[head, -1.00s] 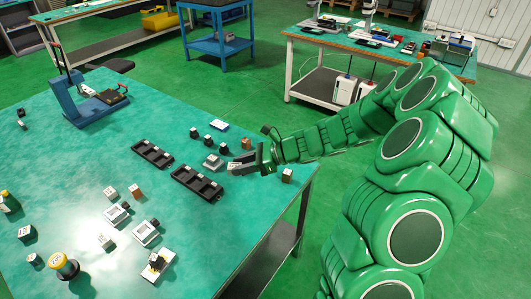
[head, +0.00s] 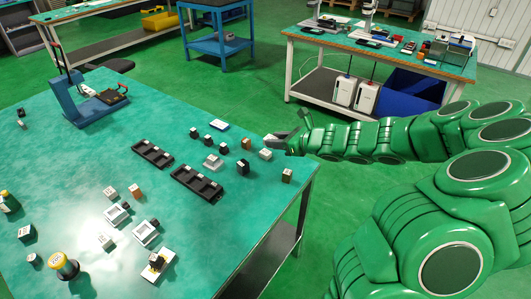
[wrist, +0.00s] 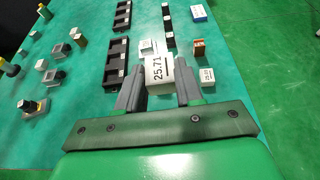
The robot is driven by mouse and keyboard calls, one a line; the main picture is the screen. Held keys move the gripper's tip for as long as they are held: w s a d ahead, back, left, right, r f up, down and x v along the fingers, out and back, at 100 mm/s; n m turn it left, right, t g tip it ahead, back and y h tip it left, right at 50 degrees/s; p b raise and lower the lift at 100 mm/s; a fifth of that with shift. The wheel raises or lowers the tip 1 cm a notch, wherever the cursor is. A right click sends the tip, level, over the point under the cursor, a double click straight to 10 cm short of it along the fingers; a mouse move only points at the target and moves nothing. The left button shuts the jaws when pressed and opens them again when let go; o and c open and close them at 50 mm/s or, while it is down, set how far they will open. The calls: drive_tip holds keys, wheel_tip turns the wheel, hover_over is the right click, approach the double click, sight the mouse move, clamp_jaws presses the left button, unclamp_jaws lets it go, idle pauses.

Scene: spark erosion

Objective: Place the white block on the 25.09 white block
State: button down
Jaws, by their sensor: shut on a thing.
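My gripper (wrist: 160,92) is shut on a white block (wrist: 159,74) marked 25.71, held between its two grey fingers.
A brown block (head: 246,143), a grey-white piece (head: 212,161) and several dark blocks (head: 222,148) stand nearby. Two black trays (head: 196,184) lie further left. A white-topped block (head: 287,175) is close to the right table edge. A blue stand (head: 85,100) is at the back left.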

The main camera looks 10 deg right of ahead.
drive_tip(key=shift+w+f, duration=0.1)
drive_tip(key=shift+f, duration=1.15)
drive_tip(key=w+f, duration=0.5)
drive_tip(key=w, duration=0.4)
hover_over(269, 154)
drive_tip(key=shift+f, duration=2.4)
drive_tip(key=shift+w+f, duration=0.15)
drive_tip(key=shift+f, duration=1.45)
drive_tip(key=c, duration=0.6)
unclamp_jaws()
drive_tip(key=shift+c, duration=0.2)
drive_tip(key=shift+d, duration=0.1)
